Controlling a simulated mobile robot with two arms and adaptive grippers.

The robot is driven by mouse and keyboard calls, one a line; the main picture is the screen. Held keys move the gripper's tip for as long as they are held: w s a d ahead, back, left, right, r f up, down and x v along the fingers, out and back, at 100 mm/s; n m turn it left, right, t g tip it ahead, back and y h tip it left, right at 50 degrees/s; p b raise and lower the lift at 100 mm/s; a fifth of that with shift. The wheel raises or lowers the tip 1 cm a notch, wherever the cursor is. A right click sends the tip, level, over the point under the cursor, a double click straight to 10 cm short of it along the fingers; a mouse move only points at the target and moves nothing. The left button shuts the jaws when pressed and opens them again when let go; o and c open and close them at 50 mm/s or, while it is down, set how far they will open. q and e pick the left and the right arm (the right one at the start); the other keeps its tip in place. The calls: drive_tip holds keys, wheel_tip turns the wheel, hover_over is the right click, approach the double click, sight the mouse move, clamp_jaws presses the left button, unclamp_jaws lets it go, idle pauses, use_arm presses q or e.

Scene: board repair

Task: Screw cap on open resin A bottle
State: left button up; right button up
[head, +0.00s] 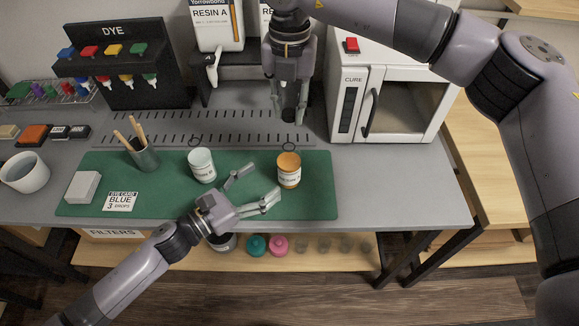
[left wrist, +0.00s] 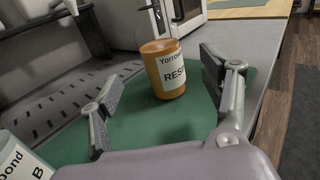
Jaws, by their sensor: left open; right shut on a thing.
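The orange resin bottle (head: 289,172) stands upright on the green mat (head: 240,211), its label facing front. No cap shows on its top. It also shows in the left wrist view (left wrist: 163,72), ahead between the fingers. My left gripper (head: 258,188) is open, low over the mat, just left of the orange bottle and not touching it. My right gripper (head: 288,108) comes down from above, behind and above the bottle. It is shut on a small dark thing (head: 289,115), which looks like a cap but is mostly hidden by the fingers.
A white resin B bottle (head: 201,168) stands left on the mat, near a cup of sticks (head: 146,158). A white box (head: 83,187) and dye card (head: 120,201) lie further left. The cure oven (head: 390,103) stands behind right. The grey table right of the mat is clear.

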sight(279, 169)
use_arm(q)
drive_tip(key=x, duration=0.8)
drive_tip(key=shift+w+d, duration=0.25)
drive_tip(key=shift+w, duration=0.05)
clamp_jaws()
idle(0.6)
